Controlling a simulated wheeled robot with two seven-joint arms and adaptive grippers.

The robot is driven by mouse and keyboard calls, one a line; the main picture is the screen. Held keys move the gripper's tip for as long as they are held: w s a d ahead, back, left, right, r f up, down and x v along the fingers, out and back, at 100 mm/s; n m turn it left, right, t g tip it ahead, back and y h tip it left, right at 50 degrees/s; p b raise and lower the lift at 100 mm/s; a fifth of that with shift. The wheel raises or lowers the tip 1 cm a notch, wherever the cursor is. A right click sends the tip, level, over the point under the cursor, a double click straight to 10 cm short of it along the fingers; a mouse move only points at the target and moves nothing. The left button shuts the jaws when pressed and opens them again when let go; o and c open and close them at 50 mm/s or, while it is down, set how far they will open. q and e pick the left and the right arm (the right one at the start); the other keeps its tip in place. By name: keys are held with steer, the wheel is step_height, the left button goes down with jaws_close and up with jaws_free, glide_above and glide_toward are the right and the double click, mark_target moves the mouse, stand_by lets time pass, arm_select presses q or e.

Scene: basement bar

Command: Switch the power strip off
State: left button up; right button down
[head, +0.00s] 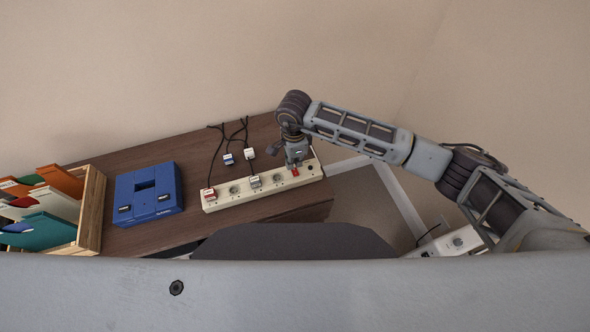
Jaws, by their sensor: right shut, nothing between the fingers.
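The white power strip (235,196) lies on the brown wooden tabletop near its right end. A red plug and a grey plug (254,182) sit in its sockets, and other sockets are empty. A small red switch (295,172) shows near the strip's right end. My right gripper (294,165) points down over that end, shut and empty, with its tips right by the red switch. I cannot tell whether the tips touch it or which way the switch is set. My left gripper is not in view.
Two loose plugs (229,159) with black cables lie behind the strip. A blue console (148,194) stands to the left, beside a wooden crate (93,212) of colourful folders. A white device (447,243) is at the lower right. The wall is close behind the table.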

mark_target(294, 169)
steer(key=shift+r+p, duration=0.85)
steer(key=shift+r, duration=1.65)
